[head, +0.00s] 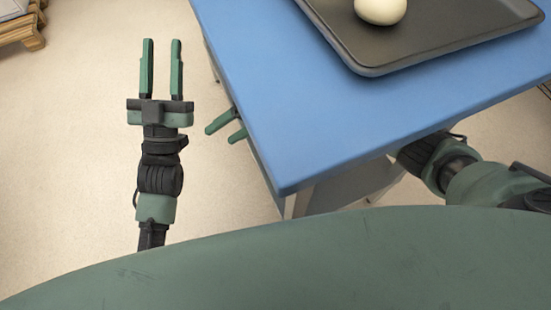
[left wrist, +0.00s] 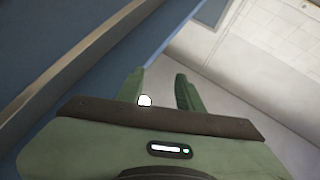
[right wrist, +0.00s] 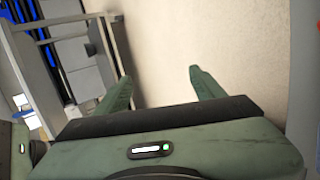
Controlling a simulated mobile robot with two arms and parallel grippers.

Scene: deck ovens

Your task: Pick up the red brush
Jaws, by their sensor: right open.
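No red brush shows in any of the three views. My left gripper (head: 162,44) is open and empty, over the bare floor to the left of the blue table in the head view. Its two fingers also show apart in the left wrist view (left wrist: 161,78).
The blue table (head: 290,120) fills the upper right of the head view. A dark tray (head: 400,60) with a pale round ball (head: 380,8) lies on it. A wooden pallet (head: 22,28) stands at the far left.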

